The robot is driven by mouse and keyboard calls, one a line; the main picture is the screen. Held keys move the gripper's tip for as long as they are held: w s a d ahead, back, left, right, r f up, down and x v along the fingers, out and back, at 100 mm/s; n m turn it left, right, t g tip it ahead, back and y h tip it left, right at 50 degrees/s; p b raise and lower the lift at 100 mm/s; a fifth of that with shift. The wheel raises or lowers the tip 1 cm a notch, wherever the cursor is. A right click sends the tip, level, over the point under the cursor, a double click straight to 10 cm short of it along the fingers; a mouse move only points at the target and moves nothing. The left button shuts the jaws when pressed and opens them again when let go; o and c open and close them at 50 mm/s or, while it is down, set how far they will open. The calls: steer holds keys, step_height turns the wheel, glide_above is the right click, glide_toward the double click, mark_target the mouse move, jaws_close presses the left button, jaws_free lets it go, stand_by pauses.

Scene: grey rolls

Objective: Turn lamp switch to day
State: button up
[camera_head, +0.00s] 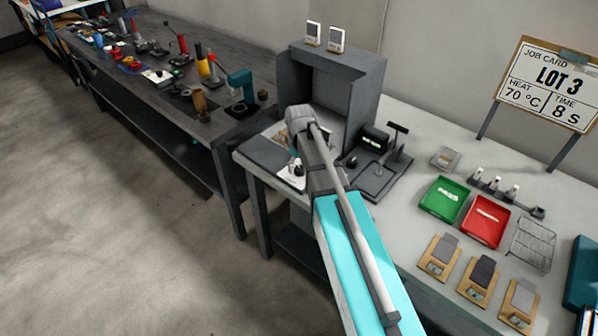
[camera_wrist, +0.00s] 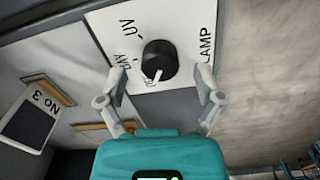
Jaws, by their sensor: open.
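The lamp switch is a black round knob (camera_wrist: 160,58) with a white pointer on a white plate (camera_wrist: 108,24) marked LAMP, UV and DAY. Its pointer is toward a partly hidden label beside DAY, not at DAY itself. My gripper (camera_wrist: 160,82) is open, with one finger on each side of the knob's near side; I see no contact. In the head view the white plate (camera_head: 289,176) shows at the front of the grey booth, under my arm, which hides my gripper's fingers there.
The grey booth (camera_head: 366,72) rises beside the switch. A device with a black lever (camera_head: 397,130) stands to its right. Wooden-based pieces, one tagged No 3 (camera_wrist: 27,120), lie near my gripper. Green (camera_head: 445,198) and red (camera_head: 485,222) trays stand further right.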

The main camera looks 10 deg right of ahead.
steer(key=shift+f, duration=0.45)
steer(key=shift+c, duration=0.2)
steer(key=c, duration=1.1)
